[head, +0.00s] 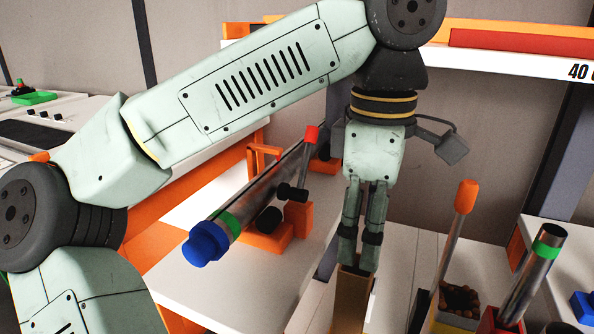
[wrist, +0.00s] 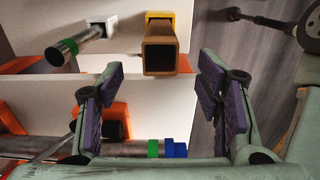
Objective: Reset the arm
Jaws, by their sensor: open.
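My gripper (head: 358,260) points down in the head view, just above the top of a brown square tube (head: 352,305). In the wrist view my gripper (wrist: 157,80) has its two purple-padded fingers spread wide with nothing between them. The square tube (wrist: 159,57) stands beyond the fingertips in a yellow holder (wrist: 183,28), apart from the pads. My arm reaches across the head view from the left and bends down at the wrist. The lower part of the square tube is out of the head view.
A metal cylinder (head: 265,192) with a blue cap lies tilted on orange supports (head: 267,238), left of my gripper. At right stand an orange-tipped rod (head: 453,235) and a green-banded metal tube (head: 533,268). A rack shelf (head: 510,62) spans behind my wrist.

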